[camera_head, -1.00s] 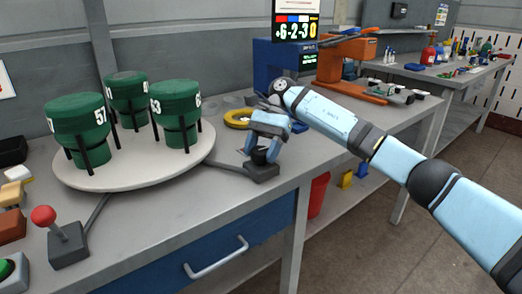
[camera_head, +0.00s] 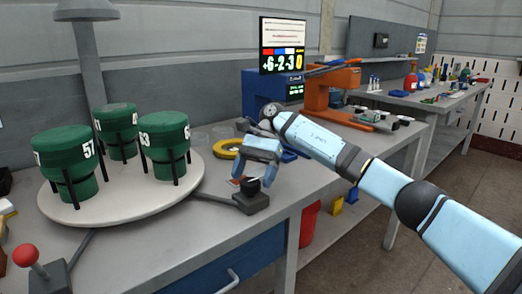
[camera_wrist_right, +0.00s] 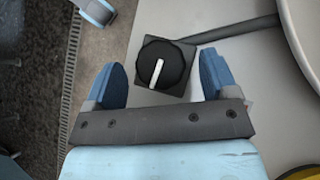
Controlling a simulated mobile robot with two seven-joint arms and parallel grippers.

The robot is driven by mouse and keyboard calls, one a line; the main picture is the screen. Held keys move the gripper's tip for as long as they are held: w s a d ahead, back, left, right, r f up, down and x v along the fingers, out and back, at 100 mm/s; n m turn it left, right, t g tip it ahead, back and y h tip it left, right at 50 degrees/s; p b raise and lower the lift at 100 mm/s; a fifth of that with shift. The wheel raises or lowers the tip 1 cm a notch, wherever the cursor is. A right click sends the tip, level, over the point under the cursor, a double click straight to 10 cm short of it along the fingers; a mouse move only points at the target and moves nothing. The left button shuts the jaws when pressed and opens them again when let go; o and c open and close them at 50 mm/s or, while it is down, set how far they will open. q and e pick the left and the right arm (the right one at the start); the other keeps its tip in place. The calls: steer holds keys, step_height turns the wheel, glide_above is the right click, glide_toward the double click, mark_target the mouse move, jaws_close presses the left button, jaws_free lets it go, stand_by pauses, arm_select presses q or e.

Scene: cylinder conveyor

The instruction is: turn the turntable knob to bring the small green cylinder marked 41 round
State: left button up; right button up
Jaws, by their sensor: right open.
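The turntable (camera_head: 125,211) is a pale round disc carrying three green cylinders on black posts. The front left cylinder (camera_head: 66,147) shows 57. The front right cylinder (camera_head: 164,133) has marks partly turned away. The rear cylinder (camera_head: 116,118) looks smaller; its mark is partly hidden and I cannot read 41. The black knob (camera_head: 250,187) on its square base also shows in the right wrist view (camera_wrist_right: 163,64), with a white pointer line. My right gripper (camera_head: 256,170) is open above the knob, its blue fingers (camera_wrist_right: 165,85) on either side and apart from it. My left gripper is not in view.
A red-topped joystick (camera_head: 27,256) stands at the front left. A yellow ring (camera_head: 229,148) lies behind my right gripper. A blue machine with a display (camera_head: 272,92) and an orange machine (camera_head: 333,91) stand farther back. A red bin (camera_head: 309,223) is below the table edge.

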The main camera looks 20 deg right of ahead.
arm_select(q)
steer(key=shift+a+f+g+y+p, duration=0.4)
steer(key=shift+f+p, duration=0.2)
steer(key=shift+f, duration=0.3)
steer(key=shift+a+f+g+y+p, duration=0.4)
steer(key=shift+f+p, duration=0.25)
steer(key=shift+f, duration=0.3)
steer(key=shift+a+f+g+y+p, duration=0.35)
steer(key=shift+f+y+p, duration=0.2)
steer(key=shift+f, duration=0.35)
arm_select(e)
steer(key=v, duration=1.2)
step_height(320, 180, up, 4)
steer(key=m+t+h+p, duration=0.65)
steer(key=m+p, duration=0.35)
steer(key=p, duration=1.3)
glide_above(251, 181)
steer(key=shift+g, duration=0.25)
step_height(251, 181, down, 14)
steer(key=shift+w+r, duration=0.1)
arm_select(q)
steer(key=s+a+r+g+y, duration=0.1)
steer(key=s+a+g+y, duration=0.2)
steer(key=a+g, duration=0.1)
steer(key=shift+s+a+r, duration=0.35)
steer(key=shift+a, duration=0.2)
